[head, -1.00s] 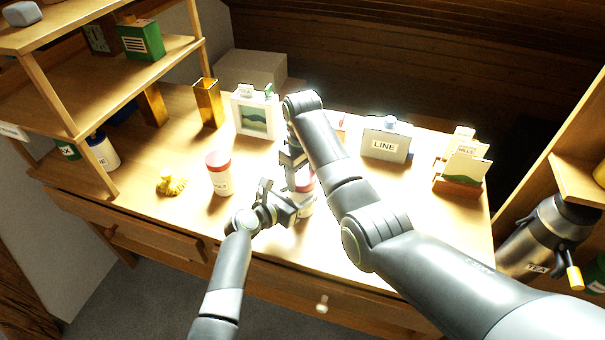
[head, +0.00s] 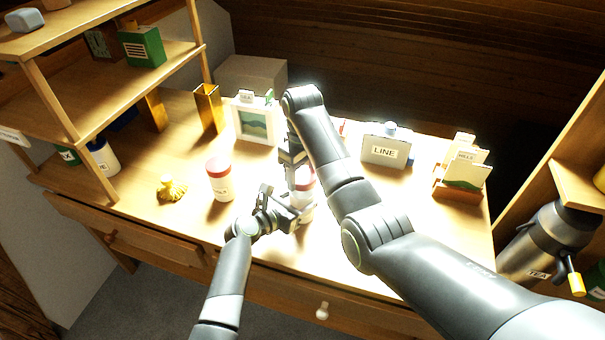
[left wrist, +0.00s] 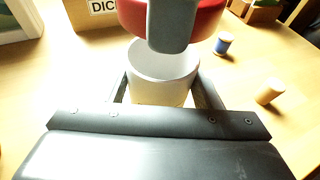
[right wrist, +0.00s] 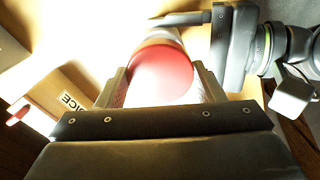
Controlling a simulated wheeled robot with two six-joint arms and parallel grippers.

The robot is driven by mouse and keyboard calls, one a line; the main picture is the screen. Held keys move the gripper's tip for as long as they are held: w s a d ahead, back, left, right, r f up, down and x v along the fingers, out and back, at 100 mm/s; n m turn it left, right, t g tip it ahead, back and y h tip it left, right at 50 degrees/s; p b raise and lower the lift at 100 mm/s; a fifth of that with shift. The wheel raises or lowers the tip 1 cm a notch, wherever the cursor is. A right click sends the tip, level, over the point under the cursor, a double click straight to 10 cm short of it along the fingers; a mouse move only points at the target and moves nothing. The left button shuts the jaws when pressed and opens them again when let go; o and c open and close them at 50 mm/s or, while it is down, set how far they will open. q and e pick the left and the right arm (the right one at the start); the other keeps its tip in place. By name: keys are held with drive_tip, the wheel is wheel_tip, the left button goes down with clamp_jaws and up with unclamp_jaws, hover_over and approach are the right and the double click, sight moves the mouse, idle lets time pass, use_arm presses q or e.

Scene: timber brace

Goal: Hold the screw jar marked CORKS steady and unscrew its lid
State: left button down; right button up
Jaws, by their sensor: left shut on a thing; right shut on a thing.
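The screw jar's white body (head: 306,212) stands on the table, partly hidden by my grippers; I cannot read its label. In the left wrist view its open rim shows, and the white body (left wrist: 160,85) is between the fingers of my left gripper (left wrist: 163,95), shut on it from the side. The red lid (left wrist: 205,18) is above the rim, apart from it. My right gripper (right wrist: 162,85) comes from above and is shut on the red lid (right wrist: 160,68). In the head view the lid (head: 306,181) is mostly hidden.
Another red-lidded jar (head: 220,182) stands to the left, with a yellow object (head: 171,189) beyond it. A card holder (head: 460,187) is at right.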

sight(302, 175)
drive_tip(key=shift+r, duration=1.6)
use_arm(q)
drive_tip(key=shift+c, duration=1.8)
unclamp_jaws()
